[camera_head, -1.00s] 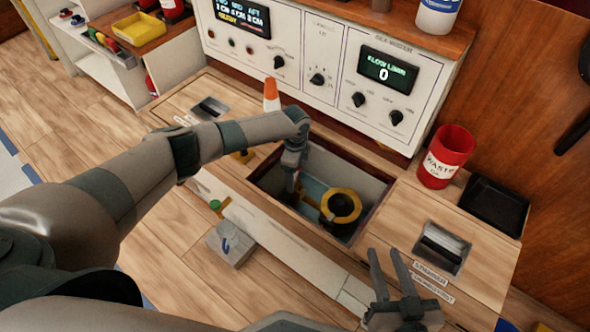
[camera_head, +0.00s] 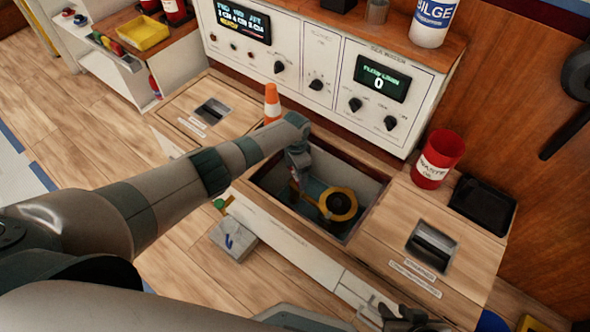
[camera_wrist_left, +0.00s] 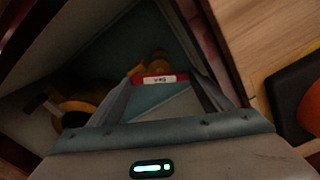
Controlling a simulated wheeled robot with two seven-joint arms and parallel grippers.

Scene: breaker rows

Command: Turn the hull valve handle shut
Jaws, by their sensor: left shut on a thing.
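The open floor hatch (camera_head: 362,226) holds a round fitting with a yellow ring (camera_head: 338,205) and dark centre. The ring also shows in the left wrist view (camera_wrist_left: 75,108). My left arm reaches down into the hatch, and my left gripper (camera_head: 298,183) is beside the ring, on its left. In the left wrist view, my left gripper (camera_wrist_left: 165,82) is shut on a red handle with a white label (camera_wrist_left: 157,79). The handle is mostly hidden in the head view. My right gripper (camera_head: 404,316) is at the bottom edge, partly cut off, with its fingers apart and empty.
A white control panel (camera_head: 325,85) stands behind the hatch. A red waste can (camera_head: 438,158) and a black tray (camera_head: 484,204) stand to the right. A grey block (camera_head: 233,242) lies on the floor in front.

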